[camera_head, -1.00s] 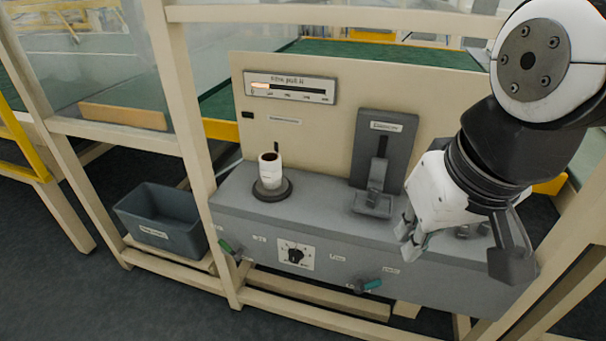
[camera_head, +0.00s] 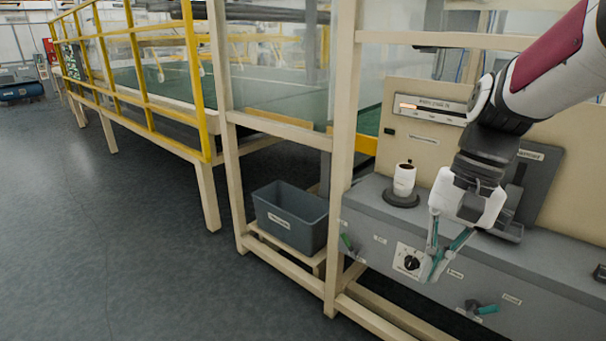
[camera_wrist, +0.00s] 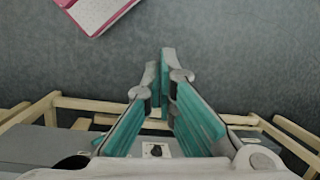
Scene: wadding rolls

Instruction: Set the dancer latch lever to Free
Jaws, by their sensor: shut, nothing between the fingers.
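The left lever (camera_head: 346,242) is by the frame post. The right lever (camera_head: 486,309) is low on the front, its green handle pointing right, between two small labels. The labels are too small to read, so I cannot tell which lever is the dancer latch. My gripper (camera_head: 430,279) is shut and empty in front of the console, near the black rotary knob (camera_head: 411,262) and up-left of the right lever. In the wrist view its teal-padded fingers (camera_wrist: 163,62) converge; the knob (camera_wrist: 156,150) shows between them.
A white roll (camera_head: 404,180) stands on a dark round base on the console top. A grey bin (camera_head: 290,218) sits on a low shelf at left. Beige posts (camera_head: 345,130) and rails frame the console. The floor (camera_head: 120,240) at left is clear. A pink-and-white sheet (camera_wrist: 95,12) shows in the wrist view.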

